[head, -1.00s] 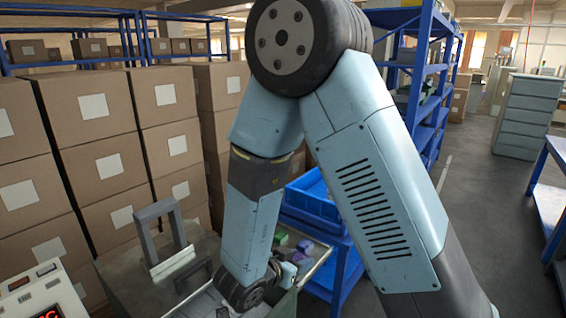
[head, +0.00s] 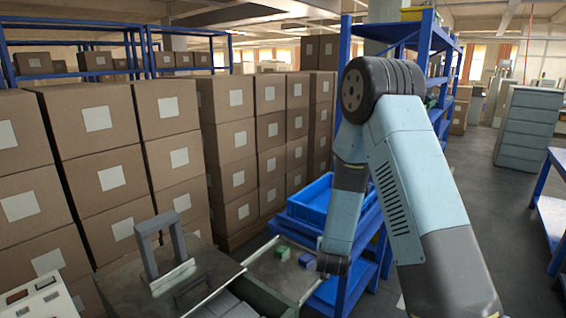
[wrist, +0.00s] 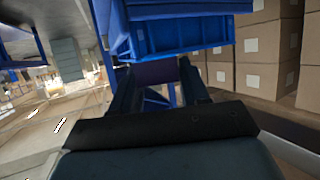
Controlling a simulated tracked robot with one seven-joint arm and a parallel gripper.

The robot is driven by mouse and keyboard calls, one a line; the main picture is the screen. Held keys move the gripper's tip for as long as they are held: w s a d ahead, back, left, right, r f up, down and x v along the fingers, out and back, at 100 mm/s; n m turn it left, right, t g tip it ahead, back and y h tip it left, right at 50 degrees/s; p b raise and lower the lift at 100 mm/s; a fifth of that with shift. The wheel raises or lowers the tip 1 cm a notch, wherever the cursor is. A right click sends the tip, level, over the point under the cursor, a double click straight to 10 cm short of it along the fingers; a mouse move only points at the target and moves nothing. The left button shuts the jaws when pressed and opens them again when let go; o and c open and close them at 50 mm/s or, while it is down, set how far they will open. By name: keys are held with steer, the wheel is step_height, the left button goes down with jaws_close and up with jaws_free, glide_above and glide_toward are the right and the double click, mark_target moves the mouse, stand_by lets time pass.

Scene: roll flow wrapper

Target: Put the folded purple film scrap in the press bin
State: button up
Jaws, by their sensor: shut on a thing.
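My gripper (wrist: 157,82) is shut on the folded purple film scrap (wrist: 153,72), a dark purple piece between the fingertips in the wrist view. A blue open bin (wrist: 185,37) is beyond the fingers in that view, with the scrap seen just below its lower edge. In the head view, the blue bin (head: 307,203) sits on a blue rack behind my arm, which covers its right part. My gripper and the held scrap are hidden by the arm in the head view. No label shows whether this bin is the press bin.
A green block (head: 282,252) and a small blue-purple block (head: 306,260) lie on the grey machine tray (head: 265,268). A grey upright frame (head: 150,250) stands on the machine at left. Stacked cartons (head: 170,150) wall off the left and back. Open floor lies at right.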

steer(key=w+d+f+n+y, duration=0.2)
steer(key=d+f, duration=0.1)
steer(key=d, duration=0.3)
steer(key=s+f, duration=0.6)
steer(key=f, duration=0.1)
steer(key=shift+d+f+y, duration=0.3)
steer(key=shift+d+f, duration=0.05)
steer(key=shift+d, duration=0.05)
steer(key=shift+w, duration=0.15)
